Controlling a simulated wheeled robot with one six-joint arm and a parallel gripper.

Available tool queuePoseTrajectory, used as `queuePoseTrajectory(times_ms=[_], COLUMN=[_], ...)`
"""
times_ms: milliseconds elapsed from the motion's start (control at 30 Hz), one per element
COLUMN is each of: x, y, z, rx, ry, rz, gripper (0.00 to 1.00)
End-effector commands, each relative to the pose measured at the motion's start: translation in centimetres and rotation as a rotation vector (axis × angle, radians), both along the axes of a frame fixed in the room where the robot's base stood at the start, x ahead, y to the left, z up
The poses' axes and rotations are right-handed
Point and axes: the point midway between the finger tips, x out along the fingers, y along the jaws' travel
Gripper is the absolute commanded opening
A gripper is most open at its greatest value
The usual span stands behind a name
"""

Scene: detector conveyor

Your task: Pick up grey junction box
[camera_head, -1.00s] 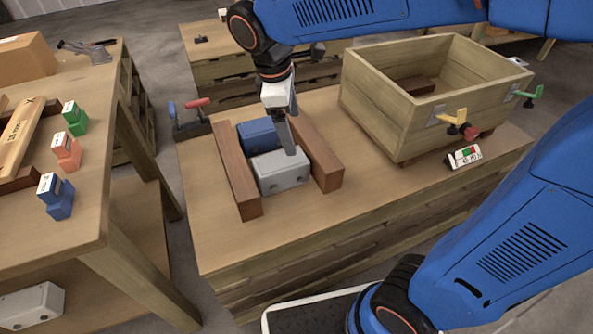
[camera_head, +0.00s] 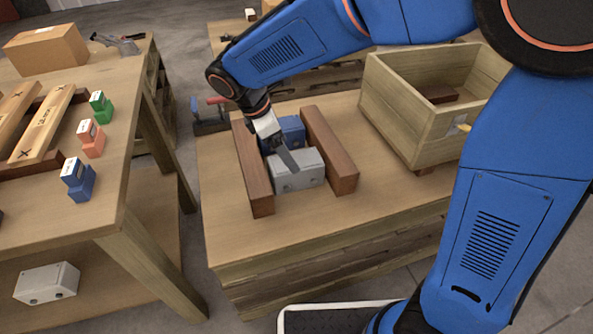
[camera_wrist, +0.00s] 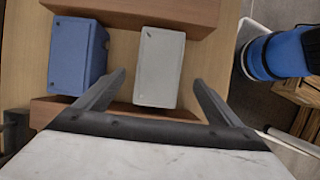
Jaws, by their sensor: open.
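The grey junction box (camera_head: 299,171) sits on the table between two dark wooden rails, in front of a blue box (camera_head: 291,130). In the wrist view the grey box (camera_wrist: 160,68) lies ahead of and between my open fingers, with the blue box (camera_wrist: 78,56) to its left. I cannot tell how high the fingertips are.
Wooden rails (camera_head: 252,172) (camera_head: 330,150) flank the boxes closely. A wooden crate (camera_head: 405,115) stands to the right. On the left bench are small coloured blocks (camera_head: 78,180) and planks. Another grey box (camera_head: 47,283) lies on that bench's lower shelf. The table front is clear.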

Motion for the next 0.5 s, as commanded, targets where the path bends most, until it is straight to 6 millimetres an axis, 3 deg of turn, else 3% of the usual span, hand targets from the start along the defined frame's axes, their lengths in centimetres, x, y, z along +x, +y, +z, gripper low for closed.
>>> queuePoseTrajectory(times_ms=[300,500], x=[0.5,0.7], y=[-2.0,-2.4], z=[-4.8,-5.9], rx=[-0.002,0.0], ry=[0.002,0.0], rz=[-0.003,-0.002], gripper=[0.88,0.88])
